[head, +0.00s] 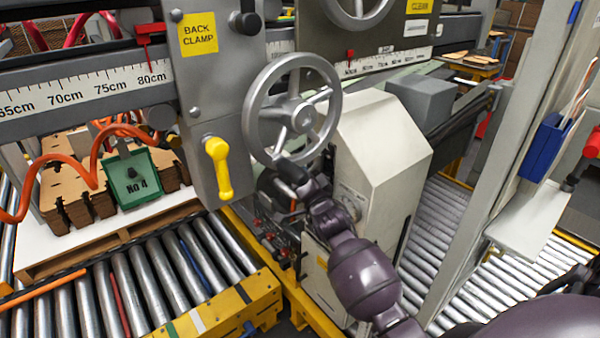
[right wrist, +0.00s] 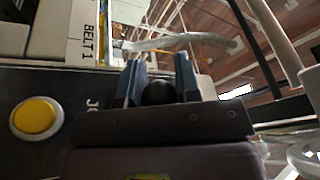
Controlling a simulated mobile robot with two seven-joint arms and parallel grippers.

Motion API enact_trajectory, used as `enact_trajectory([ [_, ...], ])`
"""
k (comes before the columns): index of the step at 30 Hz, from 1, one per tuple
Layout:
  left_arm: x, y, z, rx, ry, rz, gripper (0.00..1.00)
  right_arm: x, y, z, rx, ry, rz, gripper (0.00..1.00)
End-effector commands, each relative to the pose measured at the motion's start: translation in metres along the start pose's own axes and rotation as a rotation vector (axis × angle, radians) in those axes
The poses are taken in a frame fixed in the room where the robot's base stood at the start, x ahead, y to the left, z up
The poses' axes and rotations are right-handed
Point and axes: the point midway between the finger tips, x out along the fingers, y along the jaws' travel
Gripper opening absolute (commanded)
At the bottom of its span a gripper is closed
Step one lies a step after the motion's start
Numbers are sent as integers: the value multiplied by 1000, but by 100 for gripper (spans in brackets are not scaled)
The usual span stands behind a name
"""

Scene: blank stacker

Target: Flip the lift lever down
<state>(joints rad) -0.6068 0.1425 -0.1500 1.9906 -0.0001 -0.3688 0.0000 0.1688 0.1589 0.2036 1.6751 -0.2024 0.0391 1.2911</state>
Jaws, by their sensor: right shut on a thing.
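My right arm comes in from the lower right in the head view, and its gripper (head: 286,180) is at the machine just below the grey handwheel. In the right wrist view the two blue-grey fingers (right wrist: 160,82) are closed around a round black knob (right wrist: 158,92), at a dark panel. The knob looks like the end of a lever, but its shaft and which way it points are hidden. No label reading "lift" is legible. A yellow lever (head: 217,168) hangs handle-down on the grey panel left of the handwheel, apart from my gripper. My left gripper is not in view.
The grey handwheel (head: 292,110) stands close above my right gripper. A yellow button (right wrist: 37,117) is on the dark panel, left of the fingers. A white machine housing (head: 385,145) is right of the gripper. Roller conveyors (head: 150,280) run below, and a pallet with cut cardboard stands left.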

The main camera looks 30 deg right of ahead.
Motion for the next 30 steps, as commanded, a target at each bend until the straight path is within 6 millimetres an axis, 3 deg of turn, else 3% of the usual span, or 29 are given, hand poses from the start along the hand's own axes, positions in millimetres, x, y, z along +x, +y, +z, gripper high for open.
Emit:
enact_trajectory([
  [1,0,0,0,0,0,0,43,-1,2,0,-2,-1,3,35],
  [6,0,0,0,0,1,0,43,0,1,0,-1,-1,3,57],
  [17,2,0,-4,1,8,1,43,-6,1,0,0,-1,2,57],
  [30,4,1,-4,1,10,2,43,-75,2,0,-1,-1,5,57],
])
